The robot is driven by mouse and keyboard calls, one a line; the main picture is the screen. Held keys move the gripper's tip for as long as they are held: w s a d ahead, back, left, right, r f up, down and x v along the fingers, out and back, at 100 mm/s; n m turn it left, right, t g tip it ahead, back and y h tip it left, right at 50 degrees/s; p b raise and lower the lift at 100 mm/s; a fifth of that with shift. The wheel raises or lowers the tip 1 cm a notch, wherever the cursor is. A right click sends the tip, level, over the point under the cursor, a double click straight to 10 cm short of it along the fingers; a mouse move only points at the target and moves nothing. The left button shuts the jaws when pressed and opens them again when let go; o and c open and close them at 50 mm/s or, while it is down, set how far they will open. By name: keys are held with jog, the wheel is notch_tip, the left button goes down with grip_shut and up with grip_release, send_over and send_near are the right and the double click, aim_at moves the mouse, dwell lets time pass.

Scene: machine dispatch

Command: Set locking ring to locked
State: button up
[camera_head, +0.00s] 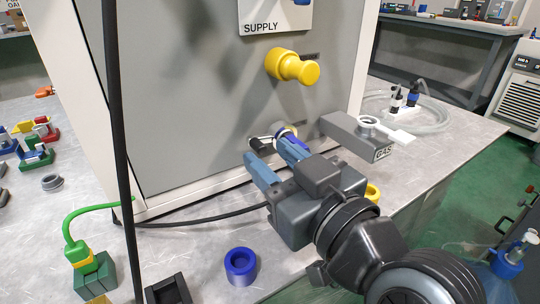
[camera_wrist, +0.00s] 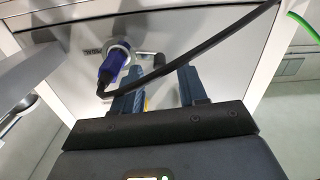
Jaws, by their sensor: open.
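A blue connector (camera_wrist: 115,62) sits in a pale round socket collar (camera_wrist: 124,46) on the grey cabinet front, with a black cable leaving it. A black lever (camera_wrist: 152,56) sticks out beside the collar; it also shows in the head view (camera_head: 262,143). I cannot tell which of these parts is the locking ring, nor its setting. My gripper (camera_head: 266,150) is open and empty, its blue-grey fingers pointing at the cabinet. In the head view the fingers partly cover the connector and collar. In the wrist view the lever lies beyond the gap between my fingertips (camera_wrist: 158,80).
A yellow knob (camera_head: 292,67) juts from the cabinet above my gripper, under the SUPPLY panel (camera_head: 275,15). A grey GAS block (camera_head: 357,137) stands close on the right. A blue ring (camera_head: 240,266) and a green block (camera_head: 95,277) stand in front. A black cable (camera_head: 200,221) crosses the bench.

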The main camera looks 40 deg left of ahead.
jog(key=shift+w+a, duration=0.25)
jog(key=shift+a, duration=0.4)
grip_shut()
